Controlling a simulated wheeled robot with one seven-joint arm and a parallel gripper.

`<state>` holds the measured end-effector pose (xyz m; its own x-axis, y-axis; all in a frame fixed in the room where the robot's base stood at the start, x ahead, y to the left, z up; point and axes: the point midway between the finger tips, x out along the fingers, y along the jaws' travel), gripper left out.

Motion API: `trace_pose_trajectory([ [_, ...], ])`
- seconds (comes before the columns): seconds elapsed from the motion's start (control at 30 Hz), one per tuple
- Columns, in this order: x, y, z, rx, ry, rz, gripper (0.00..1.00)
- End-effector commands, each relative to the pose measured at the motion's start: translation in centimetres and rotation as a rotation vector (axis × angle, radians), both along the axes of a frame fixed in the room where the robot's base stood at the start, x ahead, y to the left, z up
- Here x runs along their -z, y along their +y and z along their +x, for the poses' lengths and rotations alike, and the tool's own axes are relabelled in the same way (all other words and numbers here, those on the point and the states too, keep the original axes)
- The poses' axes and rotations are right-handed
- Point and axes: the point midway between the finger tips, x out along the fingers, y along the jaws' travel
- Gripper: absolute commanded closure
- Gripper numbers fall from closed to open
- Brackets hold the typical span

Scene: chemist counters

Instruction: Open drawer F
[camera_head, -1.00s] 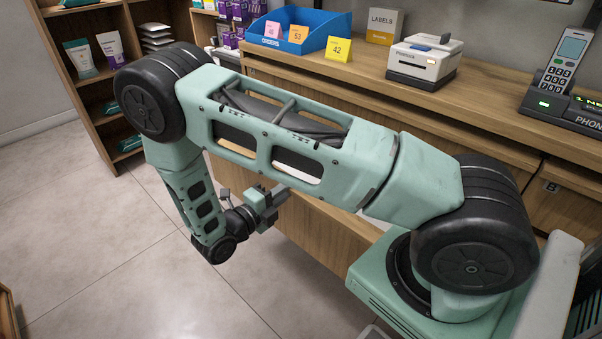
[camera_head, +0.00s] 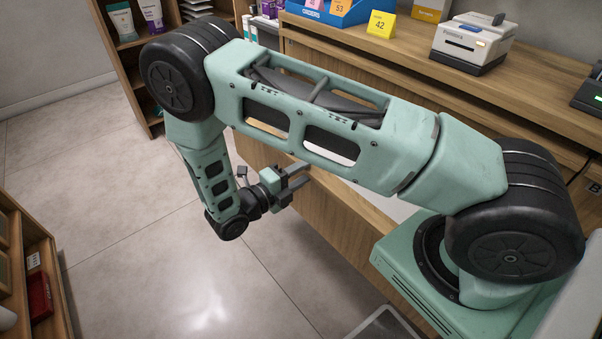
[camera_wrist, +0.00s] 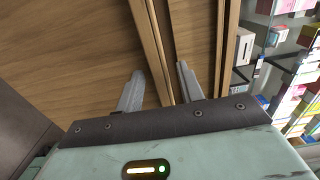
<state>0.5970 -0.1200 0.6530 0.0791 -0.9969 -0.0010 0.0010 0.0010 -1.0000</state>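My gripper (camera_head: 300,177) is beside the front of the wooden counter (camera_head: 335,215) in the head view, left of its middle. Its two fingers stand apart with nothing held. In the wrist view my gripper (camera_wrist: 158,85) shows both fingers open before wooden panels, with a raised wooden edge (camera_wrist: 157,55) running between them. I cannot tell whether the fingers touch the wood. No label F can be read in either view, so I cannot tell which front is drawer F. My arm hides much of the counter front.
A drawer front labelled B (camera_head: 591,188) is at the right edge. On the counter top stand a blue bin (camera_head: 340,10), a yellow card 42 (camera_head: 381,24) and a white printer (camera_head: 470,42). Wooden shelves (camera_head: 30,265) stand at the lower left. Open floor (camera_head: 130,230) lies between.

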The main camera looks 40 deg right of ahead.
Motion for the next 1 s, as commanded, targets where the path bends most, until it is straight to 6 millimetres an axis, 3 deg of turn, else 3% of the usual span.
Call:
trace_pose_trajectory([
  [0.2, 0.0, 0.2, 0.0, 0.0, 0.0, -0.001, 0.62],
  [0.37, 0.0, 2.1, -0.1, -0.003, 0.0, 0.001, 0.62],
  [0.8, 0.0, 12.1, -1.0, -0.003, -0.001, 0.001, 0.62],
  [1.0, 0.1, 15.6, -1.2, -0.002, 0.0, 0.0, 0.62],
])
